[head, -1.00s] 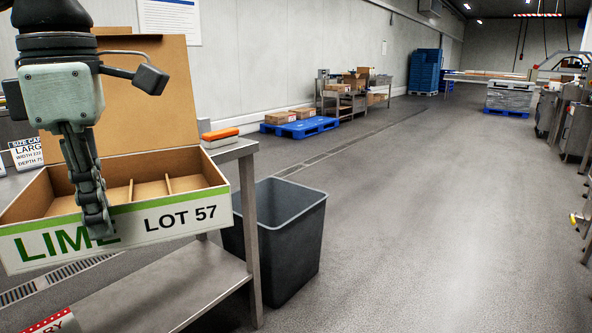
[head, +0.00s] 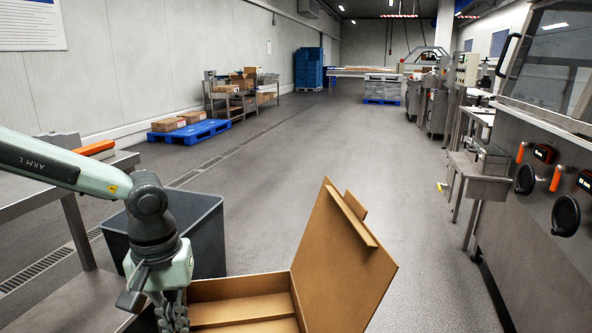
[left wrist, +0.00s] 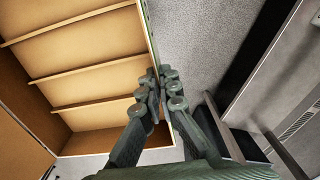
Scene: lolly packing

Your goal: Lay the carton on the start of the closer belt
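The carton (head: 335,262) is an open brown box with dividers and a raised lid, at the bottom centre of the head view and cut off by the lower edge. My left gripper (head: 172,312) is at its left side. In the left wrist view the carton (left wrist: 85,70) shows its empty compartments, and the gripper (left wrist: 162,88) is shut on its side wall, one finger inside and one outside. The carton is clear of the table. I cannot make out the closer belt. My right gripper is not in view.
A dark grey bin (head: 205,235) stands behind my left arm, beside the steel table (head: 75,225). A machine with black knobs and orange handles (head: 555,178) lines the right side. Blue pallet (head: 190,135) lies by the left wall. The middle floor is clear.

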